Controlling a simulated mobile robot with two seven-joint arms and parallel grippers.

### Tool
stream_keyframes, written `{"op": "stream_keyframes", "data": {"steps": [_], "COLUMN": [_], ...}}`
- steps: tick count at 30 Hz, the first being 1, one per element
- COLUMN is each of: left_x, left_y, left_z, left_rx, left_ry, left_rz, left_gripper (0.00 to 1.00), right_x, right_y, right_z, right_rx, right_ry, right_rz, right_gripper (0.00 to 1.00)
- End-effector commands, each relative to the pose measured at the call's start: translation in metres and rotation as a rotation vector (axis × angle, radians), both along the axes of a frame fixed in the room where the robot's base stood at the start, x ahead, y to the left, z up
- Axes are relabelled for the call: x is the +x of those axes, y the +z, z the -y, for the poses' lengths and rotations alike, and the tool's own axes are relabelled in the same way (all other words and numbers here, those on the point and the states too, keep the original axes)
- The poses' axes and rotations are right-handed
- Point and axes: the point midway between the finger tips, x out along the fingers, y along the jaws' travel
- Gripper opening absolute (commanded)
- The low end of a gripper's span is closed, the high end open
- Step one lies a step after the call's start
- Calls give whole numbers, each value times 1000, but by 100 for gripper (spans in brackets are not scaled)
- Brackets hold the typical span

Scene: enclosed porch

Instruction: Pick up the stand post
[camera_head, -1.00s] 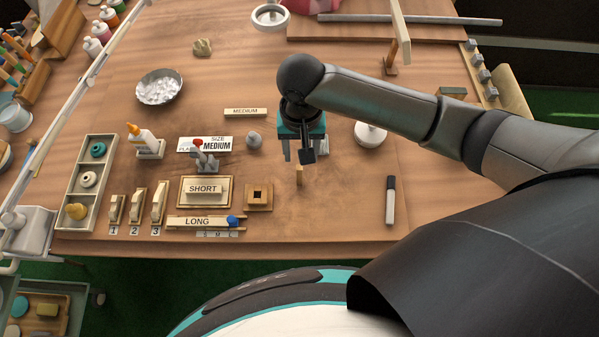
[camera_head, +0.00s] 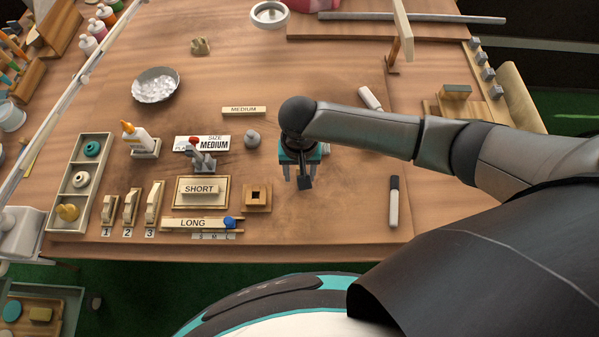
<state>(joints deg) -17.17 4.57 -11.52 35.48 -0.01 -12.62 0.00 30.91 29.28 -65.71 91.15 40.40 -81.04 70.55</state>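My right gripper (camera_head: 301,179) comes in from the right and points down over the front middle of the table. Its fingers look apart, and a dark part of it hangs in front of them. The small upright wooden post seen earlier below the gripper does not show now; the gripper seems to hide it. I cannot see whether the fingers touch it. A square wooden base with a square hole (camera_head: 265,206) lies just left of the gripper. My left gripper is not in view.
Wooden pieces labelled SHORT (camera_head: 199,189), LONG (camera_head: 185,223) and MEDIUM (camera_head: 244,109) lie on the table (camera_head: 345,215). A black-and-white marker (camera_head: 394,207) lies to the right. A glue bottle (camera_head: 140,138) and a grey bowl (camera_head: 177,88) stand to the left.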

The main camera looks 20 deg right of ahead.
Motion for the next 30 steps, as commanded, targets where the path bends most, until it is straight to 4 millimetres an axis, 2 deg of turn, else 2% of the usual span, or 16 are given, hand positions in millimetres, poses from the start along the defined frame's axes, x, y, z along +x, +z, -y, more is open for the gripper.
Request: {"op": "stream_keyframes", "data": {"steps": [2, 16, 30], "left_x": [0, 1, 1], "left_y": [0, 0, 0], "left_z": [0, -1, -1], "left_rx": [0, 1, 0], "left_ry": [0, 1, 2], "left_rz": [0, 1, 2], "left_gripper": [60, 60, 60], "right_x": [0, 0, 0], "right_y": [0, 1, 1], "right_z": [0, 0, 0], "right_rx": [0, 0, 0], "right_ry": [0, 0, 0], "right_rz": [0, 0, 0], "right_gripper": [52, 0, 0]}}
